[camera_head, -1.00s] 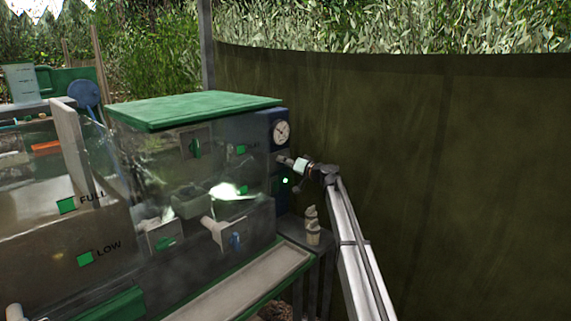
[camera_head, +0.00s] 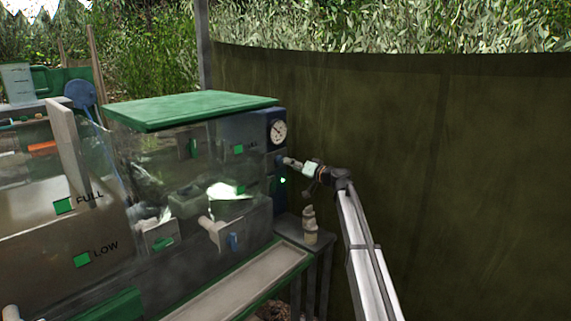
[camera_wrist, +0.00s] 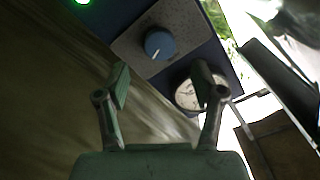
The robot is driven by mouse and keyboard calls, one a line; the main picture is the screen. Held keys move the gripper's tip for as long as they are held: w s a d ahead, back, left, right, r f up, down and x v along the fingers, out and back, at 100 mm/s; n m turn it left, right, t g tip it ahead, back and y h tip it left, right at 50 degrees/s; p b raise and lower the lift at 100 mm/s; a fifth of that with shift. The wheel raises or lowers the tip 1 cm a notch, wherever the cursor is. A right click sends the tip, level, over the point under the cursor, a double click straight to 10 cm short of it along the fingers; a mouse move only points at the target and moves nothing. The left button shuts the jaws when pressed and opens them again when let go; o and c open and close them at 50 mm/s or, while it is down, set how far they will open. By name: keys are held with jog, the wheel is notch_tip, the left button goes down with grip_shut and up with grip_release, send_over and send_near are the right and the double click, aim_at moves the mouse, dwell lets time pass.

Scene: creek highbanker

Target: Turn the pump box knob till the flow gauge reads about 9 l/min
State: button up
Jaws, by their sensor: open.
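The blue pump box (camera_head: 270,142) stands at the right end of the clear tank. The round white flow gauge (camera_head: 278,131) is on its upper face; its numbers are too small to read. In the wrist view the blue knob (camera_wrist: 159,42) sits on a grey plate, its white mark pointing down in the picture. The gauge (camera_wrist: 186,96) is partly hidden behind the right finger. My gripper (camera_wrist: 160,82) is open and empty, and the knob lies beyond the fingertips, not between them. In the head view my gripper (camera_head: 290,163) is just right of the box, apart from it.
The clear tank with a green lid (camera_head: 190,110) is left of the pump box. A small pale bottle-like object (camera_head: 310,225) stands on the ledge below my arm. A green light (camera_head: 283,180) glows on the box. A dark curved wall (camera_head: 450,170) fills the right.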

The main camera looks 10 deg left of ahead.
jog(key=v, duration=0.6)
jog(key=shift+d, duration=0.1)
jog(key=shift+s, duration=0.1)
jog(key=b+v, duration=0.3)
jog(key=v, duration=0.9)
jog(key=shift+b, duration=0.3)
jog(key=shift+r, duration=0.1)
